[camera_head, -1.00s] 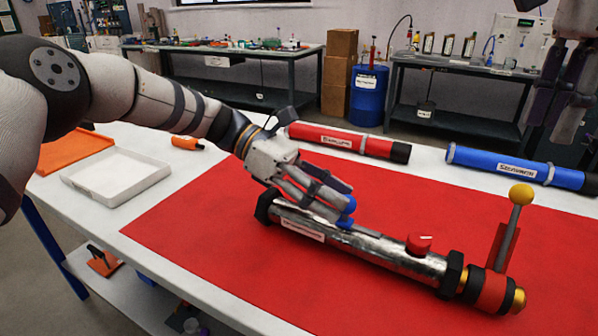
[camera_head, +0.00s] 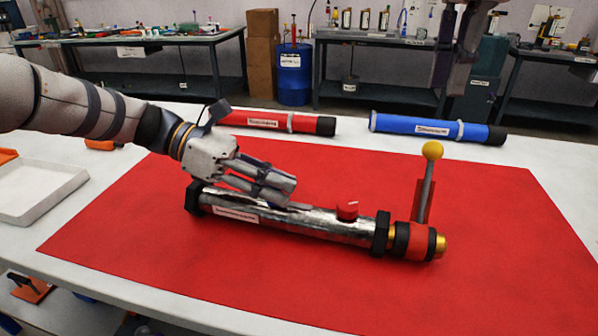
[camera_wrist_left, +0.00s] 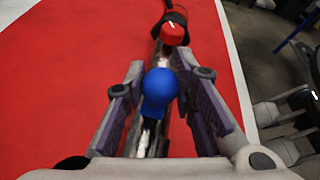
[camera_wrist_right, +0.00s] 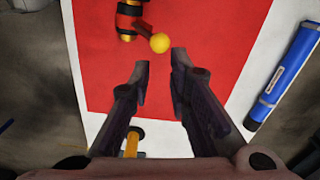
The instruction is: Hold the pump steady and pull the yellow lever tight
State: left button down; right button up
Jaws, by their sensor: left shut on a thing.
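The pump (camera_head: 310,222) is a silver tube lying on the red mat, with black collars and a red knob (camera_head: 347,210). At its right end the yellow-knobbed lever (camera_head: 432,150) stands nearly upright; its yellow ball also shows in the right wrist view (camera_wrist_right: 159,43). My left gripper (camera_head: 285,195) is shut on the pump's left part. In the left wrist view its fingers lie on either side of the pump's blue knob (camera_wrist_left: 160,85).
A red tube (camera_head: 275,121) and a blue tube (camera_head: 437,127) lie along the table's back edge. A white tray (camera_head: 40,190) is at the left. The red mat (camera_head: 520,240) is clear right of the pump. Workbenches stand behind.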

grip_shut()
jog(key=w+d+t, duration=1.6)
jog(key=w+d, duration=0.5)
jog(key=w, duration=0.2)
jog(key=s+a+f+n+g+y, duration=0.4)
jog(key=s+y, duration=0.4)
jog(key=s, duration=0.2)
jog(key=s+a+f+n+g+y, duration=0.4)
jog(key=s+f+n+y, duration=0.3)
jog(key=s+f+y, duration=0.1)
jog(key=shift+s+a+f+n+g, duration=0.3)
jog(key=shift+s+f, duration=0.45)
jog(key=shift+s, duration=0.45)
